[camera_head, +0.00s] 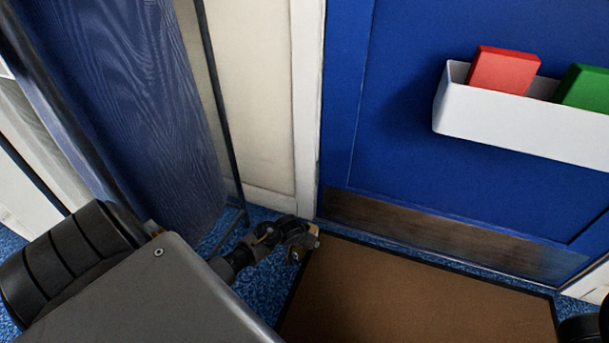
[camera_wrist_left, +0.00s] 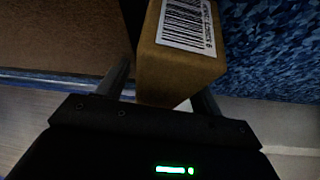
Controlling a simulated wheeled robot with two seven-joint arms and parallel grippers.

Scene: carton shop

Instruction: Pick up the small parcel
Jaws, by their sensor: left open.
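The small parcel (camera_wrist_left: 180,65) is a brown carton with a white barcode label, seen close up in the left wrist view. My left gripper (camera_wrist_left: 162,88) is open, with one finger on each side of the parcel's near end. I cannot tell whether either finger touches it. In the head view my left gripper (camera_head: 303,238) is low by the door, at the mat's far left corner. A small tan patch at its tip may be the parcel, mostly hidden by the gripper. My right gripper is not in view.
A brown doormat (camera_head: 420,300) lies before a blue door (camera_head: 440,190). A white wall bin (camera_head: 510,118) on the door holds a red box (camera_head: 503,70) and a green box (camera_head: 585,88). A dark blue wood-grained panel (camera_head: 150,110) stands at left. Blue carpet surrounds the mat.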

